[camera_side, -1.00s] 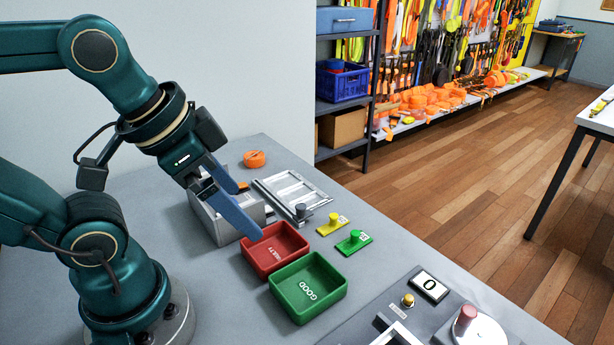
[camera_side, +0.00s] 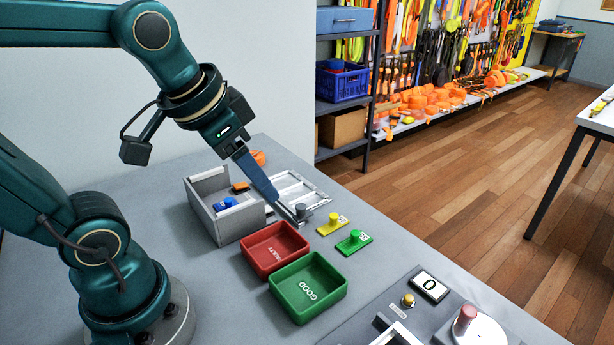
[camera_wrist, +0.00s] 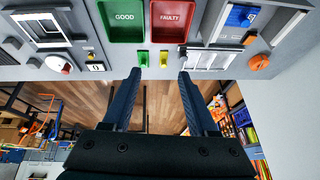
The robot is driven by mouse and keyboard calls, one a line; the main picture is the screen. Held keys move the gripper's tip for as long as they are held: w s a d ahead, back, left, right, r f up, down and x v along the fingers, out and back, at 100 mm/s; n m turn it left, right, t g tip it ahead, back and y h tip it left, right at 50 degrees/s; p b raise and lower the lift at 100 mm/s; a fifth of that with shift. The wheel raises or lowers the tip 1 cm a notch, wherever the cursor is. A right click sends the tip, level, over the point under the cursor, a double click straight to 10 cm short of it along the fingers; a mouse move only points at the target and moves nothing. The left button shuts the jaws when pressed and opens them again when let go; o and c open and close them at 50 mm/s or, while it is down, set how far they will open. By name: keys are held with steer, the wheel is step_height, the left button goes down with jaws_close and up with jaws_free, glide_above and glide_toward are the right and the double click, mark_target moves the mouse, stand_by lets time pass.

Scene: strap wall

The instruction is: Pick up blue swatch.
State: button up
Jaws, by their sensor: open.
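The blue swatch (camera_side: 227,203) lies inside an open grey box (camera_side: 224,228) behind the red tray. Its shape is small and partly hidden by the box wall. It also shows as a blue patch at the top right of the wrist view (camera_wrist: 240,15). My gripper (camera_side: 276,198) is above the table to the right of the box, fingers slanting down toward the metal frame. In the wrist view the two fingers (camera_wrist: 159,76) are apart with nothing between them.
An orange piece (camera_side: 240,187) lies in the box near the blue one. A metal frame (camera_side: 290,186) with a grey knob is beside it. Red (camera_side: 274,266) and green (camera_side: 325,302) trays stand in front. Yellow (camera_side: 333,223) and green (camera_side: 354,242) knobbed tags lie right.

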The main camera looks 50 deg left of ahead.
steer(key=w+a+f+n+g, duration=0.1)
steer(key=w+a, duration=0.3)
steer(key=a, duration=0.1)
steer(key=n+g, duration=0.5)
glide_above(228, 200)
step_height(228, 200, down, 11)
steer(key=shift+r, duration=0.15)
steer(key=shift+t, duration=0.3)
steer(key=shift+f, duration=2.4)
jaws_close()
